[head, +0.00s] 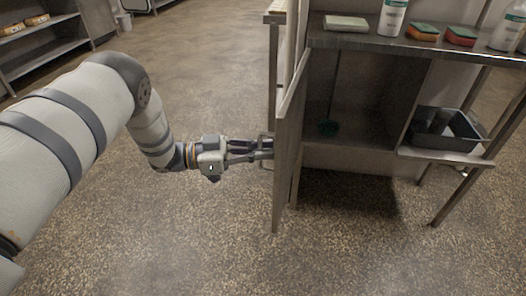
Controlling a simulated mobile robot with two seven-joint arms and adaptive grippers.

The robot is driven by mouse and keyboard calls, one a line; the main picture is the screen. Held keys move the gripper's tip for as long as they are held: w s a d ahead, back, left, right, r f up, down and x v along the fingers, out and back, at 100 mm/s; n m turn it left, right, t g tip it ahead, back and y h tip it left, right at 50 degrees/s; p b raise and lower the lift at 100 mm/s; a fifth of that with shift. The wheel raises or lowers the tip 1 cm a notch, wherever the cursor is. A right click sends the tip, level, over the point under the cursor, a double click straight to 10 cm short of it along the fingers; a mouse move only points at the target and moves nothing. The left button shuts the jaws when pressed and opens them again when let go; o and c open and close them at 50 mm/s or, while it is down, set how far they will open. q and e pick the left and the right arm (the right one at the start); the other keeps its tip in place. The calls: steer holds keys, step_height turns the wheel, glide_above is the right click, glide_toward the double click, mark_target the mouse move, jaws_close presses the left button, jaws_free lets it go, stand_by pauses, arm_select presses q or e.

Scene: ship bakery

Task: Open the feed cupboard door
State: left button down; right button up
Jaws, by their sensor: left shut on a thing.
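The feed cupboard door (288,150) stands wide open, seen nearly edge-on at the left side of the cupboard (355,85). My left gripper (262,148) is at the door's outer face, shut on the door handle (267,139). The fingers hide part of the handle. My right gripper is not in view.
The cupboard top (400,47) bears a pale folded cloth (346,22), bottles (391,18) and sponges (424,31). A dark tray (448,128) sits on the shelf to the right. Floor is clear left of the door. A shelf rack (40,45) stands at the far left.

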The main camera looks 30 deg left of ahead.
arm_select(q)
steer(key=shift+s+f, duration=0.1)
steer(key=shift+f, duration=0.05)
steer(key=c, duration=1.7)
jaws_free()
steer(key=v, duration=1.2)
